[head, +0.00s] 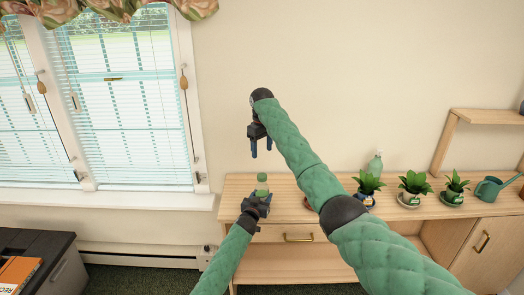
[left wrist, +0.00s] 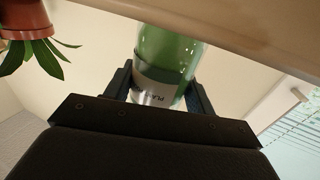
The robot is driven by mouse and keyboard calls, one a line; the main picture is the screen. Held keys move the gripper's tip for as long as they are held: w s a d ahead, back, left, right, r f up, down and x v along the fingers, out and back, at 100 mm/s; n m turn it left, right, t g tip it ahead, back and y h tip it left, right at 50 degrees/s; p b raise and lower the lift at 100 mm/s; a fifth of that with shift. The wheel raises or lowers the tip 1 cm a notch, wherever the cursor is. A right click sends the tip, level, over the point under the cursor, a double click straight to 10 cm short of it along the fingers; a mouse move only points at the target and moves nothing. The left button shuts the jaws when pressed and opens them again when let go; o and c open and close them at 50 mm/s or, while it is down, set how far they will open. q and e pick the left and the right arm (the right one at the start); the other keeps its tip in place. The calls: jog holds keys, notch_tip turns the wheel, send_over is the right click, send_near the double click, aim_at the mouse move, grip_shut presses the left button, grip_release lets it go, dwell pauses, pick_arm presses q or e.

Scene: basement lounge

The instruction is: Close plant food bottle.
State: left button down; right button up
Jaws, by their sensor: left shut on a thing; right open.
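The plant food bottle (head: 262,184) is green with a pale label and stands upright at the front left of the wooden cabinet. My left gripper (head: 257,203) is shut on it, with a finger on each side. In the left wrist view the bottle (left wrist: 168,62) sits between the two fingers, with part of its label lettering showing. My right gripper (head: 260,147) is open and empty, pointing down in front of the wall, above the bottle in the picture. The bottle's top is too small to tell whether a cap is on, and I see no loose cap.
The wooden cabinet (head: 290,187) carries several potted plants (head: 415,183), a green spray bottle (head: 375,164) and a watering can (head: 489,189) to the right. My right arm hides part of its top. A window (head: 120,100) and a dark cabinet (head: 35,250) are at the left.

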pick_arm(q)
jog(key=shift+c, duration=2.2)
grip_release()
jog(key=shift+s+a+f, duration=0.15)
jog(key=shift+s+a, duration=0.1)
jog(key=shift+s, duration=0.35)
jog(key=b+v, duration=0.2)
jog(key=v, duration=0.3)
jog(key=shift+s+a, duration=0.1)
jog(key=shift+s, duration=0.1)
jog(key=shift+s+a, duration=0.1)
jog(key=shift+s, duration=0.4)
